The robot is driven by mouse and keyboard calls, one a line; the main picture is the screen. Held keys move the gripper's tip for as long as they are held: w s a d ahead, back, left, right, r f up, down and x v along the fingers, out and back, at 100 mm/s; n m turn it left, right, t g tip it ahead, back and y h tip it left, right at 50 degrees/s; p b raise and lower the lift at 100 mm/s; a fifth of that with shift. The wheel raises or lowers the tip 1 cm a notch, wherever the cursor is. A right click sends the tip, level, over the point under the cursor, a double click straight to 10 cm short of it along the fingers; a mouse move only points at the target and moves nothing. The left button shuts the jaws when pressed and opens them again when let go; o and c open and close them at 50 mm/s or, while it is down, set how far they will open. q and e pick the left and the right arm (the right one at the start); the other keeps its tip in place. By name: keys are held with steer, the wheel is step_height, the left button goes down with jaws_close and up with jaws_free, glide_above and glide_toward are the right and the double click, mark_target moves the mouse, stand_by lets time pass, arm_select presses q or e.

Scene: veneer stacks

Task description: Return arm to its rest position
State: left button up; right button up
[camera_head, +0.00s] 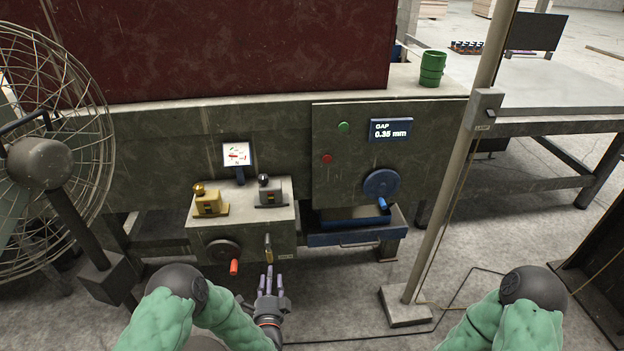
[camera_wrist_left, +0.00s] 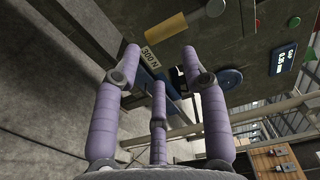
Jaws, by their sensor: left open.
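My left gripper (camera_head: 268,281) is in front of the machine, below the control box. Its three purple fingers are spread and empty, and they also show in the left wrist view (camera_wrist_left: 160,68). In the head view the fingertips are close below a small brass-tipped lever (camera_head: 268,249) on the box's front, to the right of the red-handled wheel (camera_head: 222,251). I cannot tell whether they touch it. My right arm shows at the lower right of the head view, but its gripper is out of view.
The control box (camera_head: 284,233) carries a brass block (camera_head: 209,203), a grey block (camera_head: 270,193) and a dial gauge (camera_head: 237,155). Right are a blue handwheel (camera_head: 381,185) and a display (camera_head: 390,130) reading 0.35 mm. A lamp post (camera_head: 447,190) and a fan (camera_head: 40,165) flank the space.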

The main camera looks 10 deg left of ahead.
arm_select(q)
steer(key=shift+f, duration=0.1)
steer(key=s+d+f+n+g+h+p, duration=0.45)
steer(key=s+d+f+n+g, duration=0.35)
steer(key=f, duration=0.3)
steer(key=s+d+n+g+h+p, duration=0.1)
steer(key=s+n+g, duration=0.3)
steer(key=s, duration=0.5)
steer(key=s+d+n+g+h, duration=0.2)
steer(key=s+n+g, duration=0.3)
steer(key=s, duration=0.3)
steer(key=shift+s+d+f+n+p, duration=0.35)
steer(key=shift+d+f+n, duration=0.1)
steer(key=shift+d+n, duration=0.15)
